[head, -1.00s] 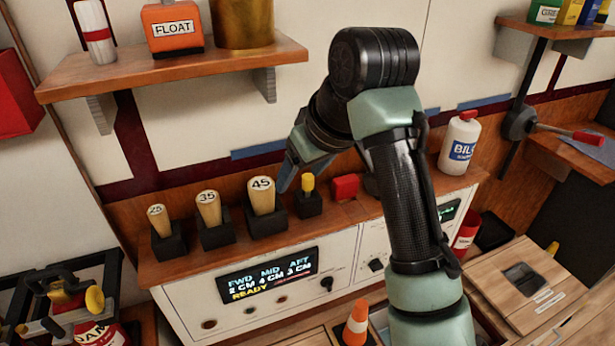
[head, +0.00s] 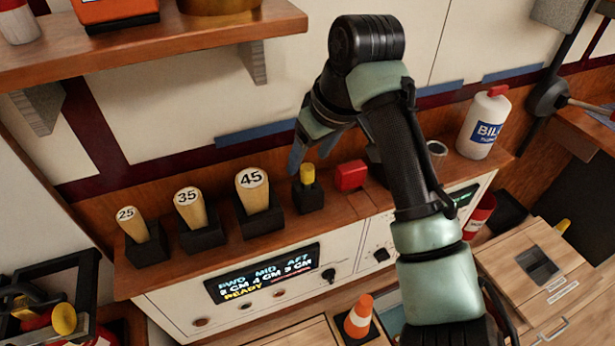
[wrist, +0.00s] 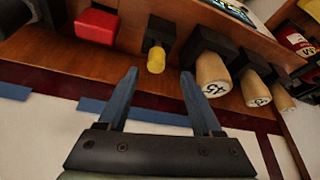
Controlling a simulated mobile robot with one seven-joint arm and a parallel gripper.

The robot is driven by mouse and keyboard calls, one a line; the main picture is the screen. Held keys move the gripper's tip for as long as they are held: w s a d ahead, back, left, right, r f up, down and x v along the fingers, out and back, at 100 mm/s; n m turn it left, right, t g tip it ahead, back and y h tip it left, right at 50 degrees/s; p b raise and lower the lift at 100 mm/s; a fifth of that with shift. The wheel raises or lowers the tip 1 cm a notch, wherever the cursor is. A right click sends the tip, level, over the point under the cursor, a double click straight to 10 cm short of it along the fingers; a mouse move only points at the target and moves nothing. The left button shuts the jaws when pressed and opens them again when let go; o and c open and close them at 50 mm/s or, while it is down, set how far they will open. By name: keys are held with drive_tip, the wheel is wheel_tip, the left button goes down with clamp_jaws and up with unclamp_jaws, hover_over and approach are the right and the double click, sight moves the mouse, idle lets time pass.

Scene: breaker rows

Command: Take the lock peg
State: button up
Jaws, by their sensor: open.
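The lock peg appears to be the small yellow-topped peg (head: 307,174) standing upright in a black block (head: 309,197) on the wooden ledge. It also shows in the wrist view as a yellow cylinder (wrist: 156,60) in its black holder, ahead of the fingertips and between their lines. My gripper (wrist: 160,73) is open and empty, its two blue fingers apart with the peg just beyond them. In the head view my gripper (head: 298,155) is above and behind the peg, near the wall; its fingers are partly hidden by my wrist.
Wooden pegs marked 25 (head: 131,222), 35 (head: 190,207) and 45 (head: 255,190) stand in black blocks left of the yellow peg. A red block (head: 350,175) sits close on its right. A white bottle (head: 485,124) stands farther right. A shelf (head: 180,40) overhangs at upper left.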

sight(309, 168)
drive_tip(key=shift+d+x, duration=0.15)
drive_tip(key=shift+x, duration=1.2)
drive_tip(key=shift+d+x, duration=0.15)
drive_tip(key=shift+x, duration=1.2)
clamp_jaws()
